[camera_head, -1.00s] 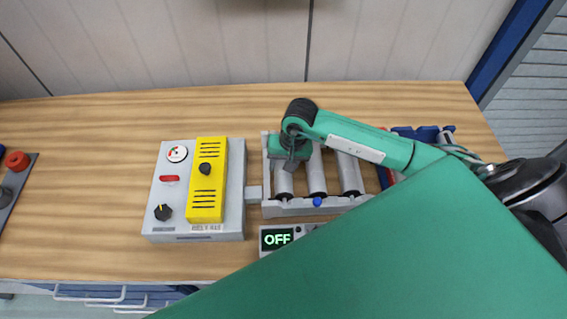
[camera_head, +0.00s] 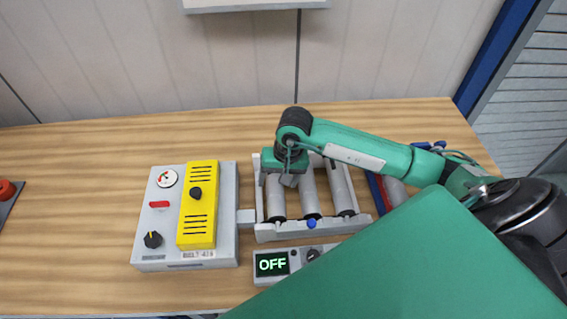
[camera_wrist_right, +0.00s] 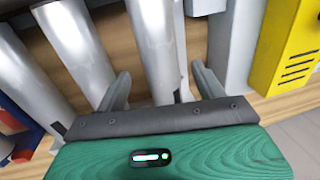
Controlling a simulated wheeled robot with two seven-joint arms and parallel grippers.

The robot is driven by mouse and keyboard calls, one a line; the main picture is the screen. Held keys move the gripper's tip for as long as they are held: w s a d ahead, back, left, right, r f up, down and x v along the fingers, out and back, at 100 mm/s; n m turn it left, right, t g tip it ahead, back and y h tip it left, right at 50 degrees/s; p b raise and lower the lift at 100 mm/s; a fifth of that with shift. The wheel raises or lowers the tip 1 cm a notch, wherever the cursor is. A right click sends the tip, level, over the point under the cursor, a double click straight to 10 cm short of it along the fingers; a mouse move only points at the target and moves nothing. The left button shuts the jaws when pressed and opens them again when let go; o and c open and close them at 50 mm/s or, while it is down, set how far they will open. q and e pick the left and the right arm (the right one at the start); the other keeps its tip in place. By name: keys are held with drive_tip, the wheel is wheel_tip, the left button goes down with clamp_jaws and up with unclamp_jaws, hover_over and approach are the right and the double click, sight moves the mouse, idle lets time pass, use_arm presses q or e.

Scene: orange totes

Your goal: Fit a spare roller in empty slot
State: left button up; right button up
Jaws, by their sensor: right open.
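A grey roller rack (camera_head: 300,232) lies on the table with three rollers showing: left (camera_head: 276,203), middle (camera_head: 310,190) and right (camera_head: 343,188). My right gripper (camera_head: 286,178) points down over the left part of the rack and hides the far end of the left roller. In the right wrist view, its open fingers (camera_wrist_right: 160,88) stand on either side of a light grey roller (camera_wrist_right: 155,45), with gaps visible. No empty slot can be made out. A further roller (camera_head: 395,190) lies by a red and blue holder (camera_head: 376,193), partly hidden. My left gripper is not in view.
A grey control box with a yellow cover (camera_head: 198,228) stands left of the rack, joined to it. A display unit reading OFF (camera_head: 271,264) sits in front. A red button (camera_head: 6,190) is at the far left. My green arm covers the lower right.

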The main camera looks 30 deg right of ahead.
wheel_tip(320, 180, up, 10)
drive_tip(key=d+b, duration=0.1)
drive_tip(key=b, duration=0.1)
drive_tip(key=shift+s+d, duration=0.35)
drive_tip(key=shift+s, duration=0.05)
drive_tip(key=shift+f, duration=0.1)
